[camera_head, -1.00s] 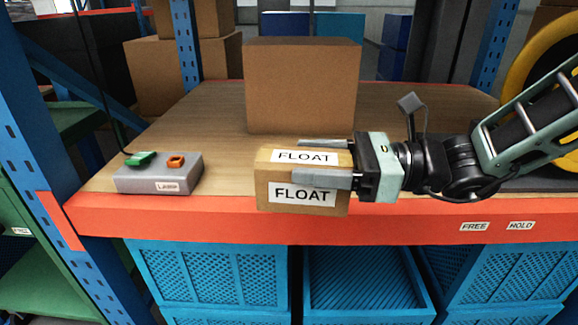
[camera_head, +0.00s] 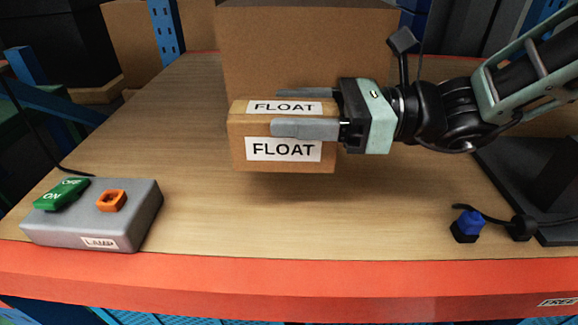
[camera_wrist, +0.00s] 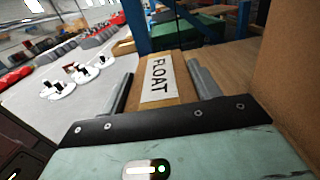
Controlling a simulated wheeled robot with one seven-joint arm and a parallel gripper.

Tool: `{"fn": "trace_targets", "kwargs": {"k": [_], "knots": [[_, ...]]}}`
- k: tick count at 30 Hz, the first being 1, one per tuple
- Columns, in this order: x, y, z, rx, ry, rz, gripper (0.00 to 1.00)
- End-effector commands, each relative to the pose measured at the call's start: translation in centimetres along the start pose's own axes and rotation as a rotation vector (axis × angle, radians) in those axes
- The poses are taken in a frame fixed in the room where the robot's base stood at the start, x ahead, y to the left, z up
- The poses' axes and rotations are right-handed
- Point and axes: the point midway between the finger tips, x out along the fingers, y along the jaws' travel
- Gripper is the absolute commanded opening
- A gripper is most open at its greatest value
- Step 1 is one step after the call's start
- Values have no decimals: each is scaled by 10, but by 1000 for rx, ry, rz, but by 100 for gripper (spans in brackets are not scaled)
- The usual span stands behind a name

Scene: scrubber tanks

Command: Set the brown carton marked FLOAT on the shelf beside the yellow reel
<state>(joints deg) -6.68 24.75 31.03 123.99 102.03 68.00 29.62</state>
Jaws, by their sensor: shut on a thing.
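The small brown carton (camera_head: 285,163) has white FLOAT labels on its top and front. My gripper (camera_head: 275,110) comes from the right and is shut on the carton, with one finger on its near face and one at its far side. The carton is level, and a shadow lies under it on the wooden shelf (camera_head: 180,130); it looks held slightly above the boards. In the wrist view the carton (camera_wrist: 158,80) sits between both fingers. The yellow reel is out of view now; a dark stand (camera_head: 555,185) shows at the right edge.
A large plain carton (camera_head: 305,50) stands just behind the held one. A grey lamp switch box (camera_head: 100,215) with green and orange buttons is at the front left. A small blue-and-black plug (camera_head: 467,225) lies at the right. The shelf front between them is clear.

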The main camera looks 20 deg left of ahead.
Motion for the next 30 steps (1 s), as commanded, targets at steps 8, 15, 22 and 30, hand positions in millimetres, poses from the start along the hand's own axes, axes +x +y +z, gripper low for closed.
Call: {"fn": "trace_targets", "kwargs": {"k": [8,15,22,30], "knots": [[0,0,-48,5,-1,2,31],[0,0,-68,3,-1,1,31],[0,0,-98,4,-1,0,31],[0,0,-99,1,-1,0,31]]}}
